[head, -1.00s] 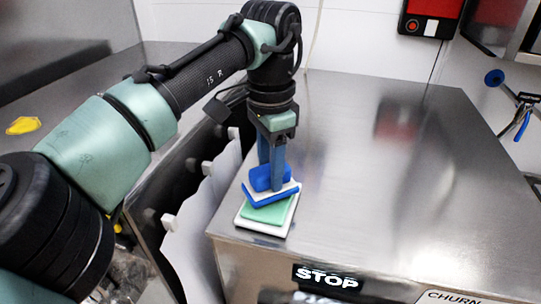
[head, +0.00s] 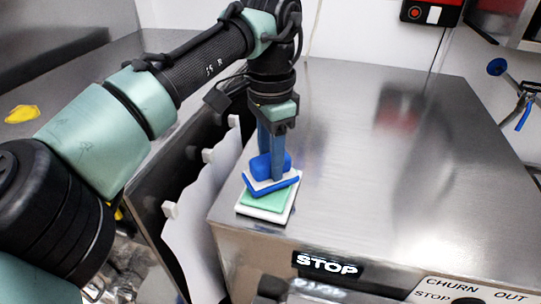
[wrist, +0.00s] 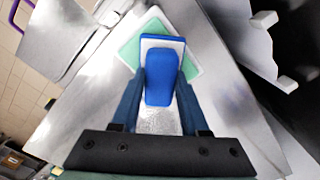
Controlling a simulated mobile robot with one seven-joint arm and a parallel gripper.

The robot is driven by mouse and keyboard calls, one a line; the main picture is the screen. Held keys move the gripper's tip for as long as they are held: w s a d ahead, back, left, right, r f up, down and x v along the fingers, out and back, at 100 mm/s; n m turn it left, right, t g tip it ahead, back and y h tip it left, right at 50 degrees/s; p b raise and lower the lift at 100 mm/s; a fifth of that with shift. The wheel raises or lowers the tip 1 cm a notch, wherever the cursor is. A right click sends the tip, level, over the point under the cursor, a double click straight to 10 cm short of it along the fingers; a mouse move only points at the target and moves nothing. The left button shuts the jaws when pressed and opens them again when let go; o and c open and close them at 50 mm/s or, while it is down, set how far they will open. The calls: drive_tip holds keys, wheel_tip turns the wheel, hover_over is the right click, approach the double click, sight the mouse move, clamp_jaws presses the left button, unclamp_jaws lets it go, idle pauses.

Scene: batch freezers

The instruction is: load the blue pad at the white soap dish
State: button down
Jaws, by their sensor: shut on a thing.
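My gripper (head: 270,148) is shut on the blue pad (head: 271,166), pointing down, with a finger on each side of its blue block-like grip. The pad has a white layer and a blue edge below the grip. In the wrist view the blue pad (wrist: 160,75) sits between the two fingers. The white soap dish (head: 259,215) lies near the counter's front left corner, with a green pad (head: 267,200) on it. The blue pad is over the green one, turned at an angle to it. I cannot tell if they touch. The white soap dish (wrist: 192,70) shows partly behind it.
The steel counter top (head: 350,150) is clear to the right. White panels (head: 197,215) stand beside the counter's left edge. A yellow item (head: 22,114) lies on the far left surface. Blue-handled pliers (head: 523,112) hang on the right wall.

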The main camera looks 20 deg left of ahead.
drive_tip(key=shift+f, duration=0.55)
idle(1.4)
drive_tip(key=shift+r, duration=3.6)
